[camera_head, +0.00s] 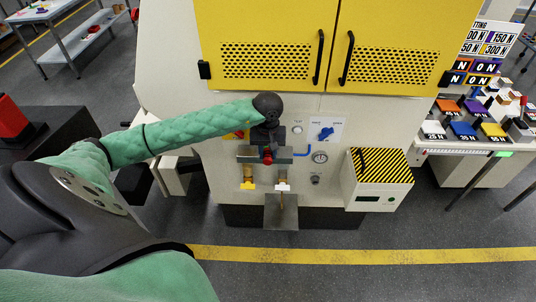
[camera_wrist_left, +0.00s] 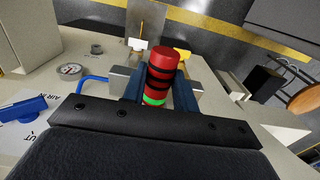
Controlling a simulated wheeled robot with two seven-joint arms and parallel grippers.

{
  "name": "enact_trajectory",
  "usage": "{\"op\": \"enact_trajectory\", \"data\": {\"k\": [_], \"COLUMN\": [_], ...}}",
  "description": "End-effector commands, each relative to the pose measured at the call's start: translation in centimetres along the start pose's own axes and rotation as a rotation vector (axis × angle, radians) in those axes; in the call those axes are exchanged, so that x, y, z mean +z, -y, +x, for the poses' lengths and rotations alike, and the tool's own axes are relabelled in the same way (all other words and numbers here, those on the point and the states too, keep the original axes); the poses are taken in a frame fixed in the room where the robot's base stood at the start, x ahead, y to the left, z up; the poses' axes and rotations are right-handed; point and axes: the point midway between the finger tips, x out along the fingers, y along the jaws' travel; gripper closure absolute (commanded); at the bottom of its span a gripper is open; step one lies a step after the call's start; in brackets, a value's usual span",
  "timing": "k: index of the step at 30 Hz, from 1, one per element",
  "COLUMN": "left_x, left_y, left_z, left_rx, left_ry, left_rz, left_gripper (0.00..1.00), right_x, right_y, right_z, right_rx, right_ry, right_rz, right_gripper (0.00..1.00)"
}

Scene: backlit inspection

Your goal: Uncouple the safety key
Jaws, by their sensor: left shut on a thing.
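A red cylinder with black bands and a green ring, which looks like the safety key (camera_wrist_left: 164,64), stands between my left fingers in the left wrist view. In the head view its red end (camera_head: 267,157) shows at the front panel of the machine. My left gripper (camera_head: 267,151) is shut on it, with dark blue fingers on either side; it also shows in the left wrist view (camera_wrist_left: 158,92). The key's inner end is hidden, so I cannot tell whether it is still seated. My right gripper is not in view.
A pressure gauge (camera_head: 320,157) and a blue knob (camera_head: 325,133) are right of the key. A yellow tap (camera_head: 248,184) and a white one (camera_head: 282,186) sit below, above a metal plate (camera_head: 281,213). A striped box (camera_head: 380,180) juts out at the right.

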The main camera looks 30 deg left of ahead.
Motion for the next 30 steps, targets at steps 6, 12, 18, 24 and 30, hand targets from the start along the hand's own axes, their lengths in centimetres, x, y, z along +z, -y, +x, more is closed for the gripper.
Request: {"op": "enact_trajectory", "data": {"k": [6,12,18,24,30], "left_x": [0.0,0.0,0.3,0.8,1.3], "left_y": [0.0,0.0,0.0,0.0,0.0], "left_z": [0.0,0.0,0.1,0.0,0.0], "left_rx": [0.0,0.0,0.0,-0.001,0.0], "left_ry": [0.0,0.0,0.0,0.0,-0.001], "left_rz": [0.0,0.0,0.0,0.0,0.001], "left_gripper": [0.94,0.94,1.0,1.0,1.0], "right_x": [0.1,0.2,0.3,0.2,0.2], "right_y": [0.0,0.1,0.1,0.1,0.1], "right_z": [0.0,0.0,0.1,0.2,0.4], "right_rx": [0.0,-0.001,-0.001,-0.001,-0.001], "right_ry": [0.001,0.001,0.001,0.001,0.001], "right_rz": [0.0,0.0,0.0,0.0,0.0], "right_gripper": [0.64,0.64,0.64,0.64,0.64]}}
